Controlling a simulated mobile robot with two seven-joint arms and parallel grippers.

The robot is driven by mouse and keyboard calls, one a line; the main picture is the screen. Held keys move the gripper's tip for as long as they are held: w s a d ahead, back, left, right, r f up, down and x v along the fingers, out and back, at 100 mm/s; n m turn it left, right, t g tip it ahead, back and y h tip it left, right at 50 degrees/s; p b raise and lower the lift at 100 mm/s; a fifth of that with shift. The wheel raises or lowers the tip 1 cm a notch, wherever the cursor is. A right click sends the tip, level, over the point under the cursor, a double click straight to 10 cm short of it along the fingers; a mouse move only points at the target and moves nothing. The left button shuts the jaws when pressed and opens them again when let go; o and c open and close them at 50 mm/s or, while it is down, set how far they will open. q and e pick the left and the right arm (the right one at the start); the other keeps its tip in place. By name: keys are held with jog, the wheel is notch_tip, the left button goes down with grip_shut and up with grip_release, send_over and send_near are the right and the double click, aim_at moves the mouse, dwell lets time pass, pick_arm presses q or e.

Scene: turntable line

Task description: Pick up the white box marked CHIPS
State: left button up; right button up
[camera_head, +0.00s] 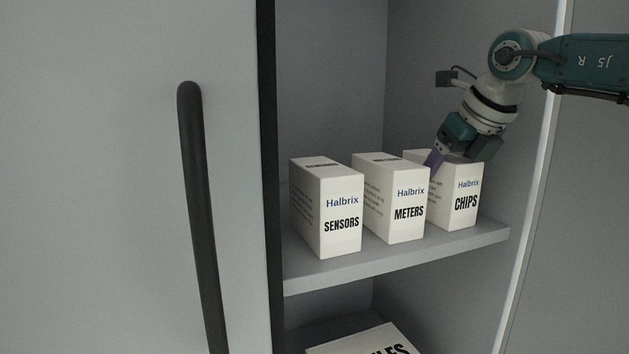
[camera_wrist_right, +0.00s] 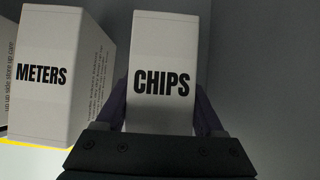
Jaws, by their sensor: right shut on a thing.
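The white box marked CHIPS (camera_head: 462,203) stands at the right end of a row on the cabinet shelf. My right gripper (camera_head: 456,160) reaches down over its top from the upper right and is shut on it. In the right wrist view the CHIPS box (camera_wrist_right: 162,75) sits between the two purple fingers of my right gripper (camera_wrist_right: 160,112), one on each side. The gripper hides part of the box's top in the head view. I cannot tell any gap between the box and the shelf. My left gripper is not in view.
The METERS box (camera_head: 398,205) is close on the left of the CHIPS box, with the SENSORS box (camera_head: 330,210) further left. The shelf (camera_head: 400,261) is bare along its front edge. A cabinet door with a dark handle (camera_head: 195,210) fills the left. Another box (camera_head: 365,342) sits below.

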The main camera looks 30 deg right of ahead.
grip_shut()
jog(key=shift+r, duration=0.1)
